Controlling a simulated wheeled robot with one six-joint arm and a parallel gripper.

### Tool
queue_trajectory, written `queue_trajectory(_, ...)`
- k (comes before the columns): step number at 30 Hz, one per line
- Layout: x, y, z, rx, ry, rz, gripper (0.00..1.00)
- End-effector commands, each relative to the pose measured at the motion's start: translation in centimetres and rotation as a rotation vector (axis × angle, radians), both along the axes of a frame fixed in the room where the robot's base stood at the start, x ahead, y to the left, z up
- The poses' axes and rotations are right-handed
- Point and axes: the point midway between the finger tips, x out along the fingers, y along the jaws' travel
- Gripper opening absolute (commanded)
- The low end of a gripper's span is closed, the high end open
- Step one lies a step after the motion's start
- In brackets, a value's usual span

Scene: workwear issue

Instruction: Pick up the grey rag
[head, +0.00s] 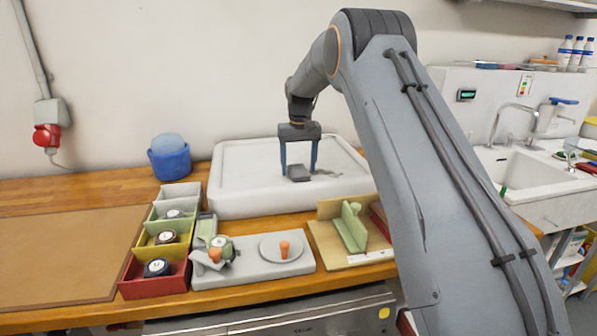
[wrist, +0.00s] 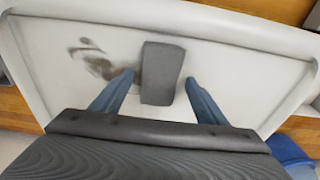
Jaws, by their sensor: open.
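The grey rag (wrist: 162,73) is a dark grey, folded rectangular piece. It lies on the white tray-like surface (head: 235,192) at the back of the bench. In the head view the rag (head: 298,174) shows between and below my gripper's fingers. My gripper (head: 299,172) is open and points down over it. In the wrist view the two blue fingers of my gripper (wrist: 158,80) stand on either side of the rag, with gaps between them and it. Whether the fingertips are level with the rag, I cannot tell.
A dark smudge (wrist: 97,62) marks the white surface beside the rag. A blue tub (head: 170,163) stands to the left. Coloured bins (head: 153,287), a grey board (head: 290,268) and a wooden fixture (head: 330,240) are in front. A sink (head: 530,170) is at the right.

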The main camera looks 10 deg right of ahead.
Motion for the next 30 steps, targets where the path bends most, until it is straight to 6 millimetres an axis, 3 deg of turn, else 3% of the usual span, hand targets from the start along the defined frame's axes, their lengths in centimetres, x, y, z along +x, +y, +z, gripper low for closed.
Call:
queue_trajectory(5,0.0,0.0,0.0,0.0,0.0,0.0,0.67)
queue_trajectory(13,0.0,0.0,0.0,0.0,0.0,0.0,0.23)
queue_trajectory(23,0.1,0.0,0.7,0.0,-0.002,0.0,0.22)
queue_trajectory(30,0.2,0.0,4.7,0.0,-0.005,0.0,0.22)
